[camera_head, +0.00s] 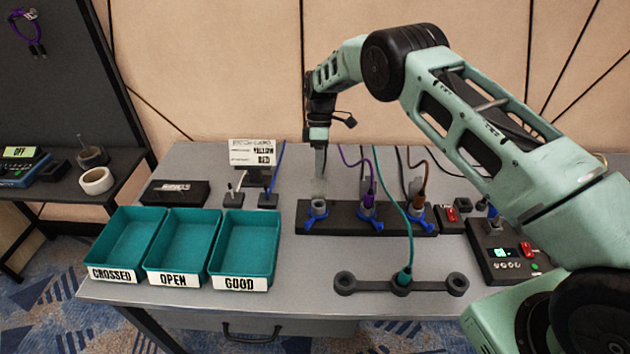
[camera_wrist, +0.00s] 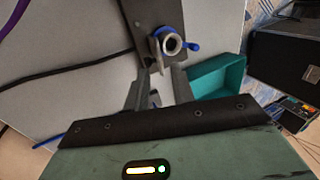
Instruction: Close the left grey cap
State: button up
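A dark bar (camera_head: 345,219) on the table carries three sockets with blue levers. The left socket (camera_head: 318,208) is a grey ring with no cable in it; it also shows in the wrist view (camera_wrist: 170,43), with a dark hole facing up and its blue lever to the right. I cannot make out a separate cap flap, or how it stands. My gripper (camera_head: 321,172) points down just above this left socket. In the wrist view my gripper (camera_wrist: 162,70) has its two fingers apart, just short of the ring, with nothing clearly held between them.
Purple and brown cables rise from the middle (camera_head: 368,211) and right (camera_head: 417,213) sockets. A teal cable (camera_head: 399,195) runs to the front holder (camera_head: 373,285). Three teal bins (camera_head: 246,250) stand left. A control box (camera_head: 505,258) stands right. Bare table lies between bins and front holder.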

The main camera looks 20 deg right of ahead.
jog(key=shift+x, duration=0.8)
grip_shut()
jog(key=shift+s+r, duration=0.1)
jog(key=shift+r, duration=0.05)
